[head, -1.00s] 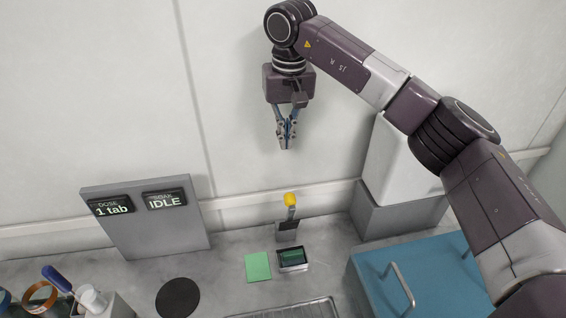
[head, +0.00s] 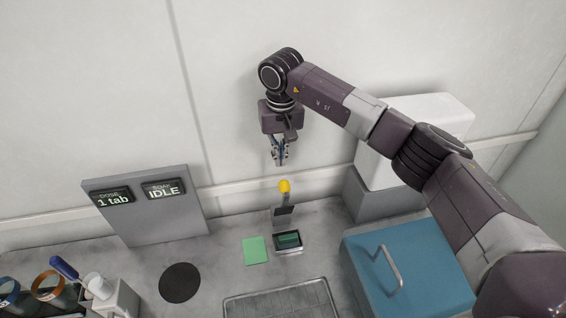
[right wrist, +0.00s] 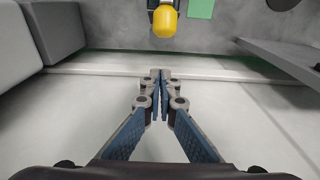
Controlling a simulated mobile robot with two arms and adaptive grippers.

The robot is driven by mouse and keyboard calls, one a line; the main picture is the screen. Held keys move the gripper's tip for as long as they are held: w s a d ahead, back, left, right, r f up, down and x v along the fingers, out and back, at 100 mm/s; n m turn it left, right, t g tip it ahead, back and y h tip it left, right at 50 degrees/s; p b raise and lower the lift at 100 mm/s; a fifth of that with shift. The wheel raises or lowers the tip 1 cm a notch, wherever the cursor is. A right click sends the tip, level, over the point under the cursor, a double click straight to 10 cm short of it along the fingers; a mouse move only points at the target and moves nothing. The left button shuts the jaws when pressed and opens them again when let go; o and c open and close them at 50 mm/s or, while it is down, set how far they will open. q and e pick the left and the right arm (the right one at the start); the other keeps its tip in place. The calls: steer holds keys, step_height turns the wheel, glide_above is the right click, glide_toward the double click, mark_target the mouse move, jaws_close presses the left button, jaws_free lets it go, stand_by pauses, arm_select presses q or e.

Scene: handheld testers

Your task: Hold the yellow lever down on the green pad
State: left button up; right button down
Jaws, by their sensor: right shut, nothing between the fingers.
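The yellow lever (head: 285,187) is a yellow knob on a grey upright stem at the back of a small handheld tester (head: 288,241) with a dark screen. The knob also shows at the top of the right wrist view (right wrist: 164,22). The flat green pad (head: 255,250) lies on the counter just left of the tester, with part of it in the right wrist view (right wrist: 201,8). My right gripper (head: 279,161) is shut and empty, pointing down, above the yellow knob and apart from it. My left gripper is not in view.
A grey panel (head: 148,208) reading "1 tab" and "IDLE" stands at the left. A black disc (head: 179,283) and a metal tray (head: 280,302) lie in front. A blue box with a handle (head: 420,268) is at the right. Cups and tools crowd the left corner.

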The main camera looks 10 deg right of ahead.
arm_select(q)
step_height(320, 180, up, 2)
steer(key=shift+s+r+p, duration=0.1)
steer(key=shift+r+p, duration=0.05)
steer(key=shift+p, duration=0.7)
arm_select(e)
steer(key=s, duration=0.1)
steer(key=s+f, duration=0.1)
steer(key=s, duration=0.1)
steer(key=shift+s, duration=0.3)
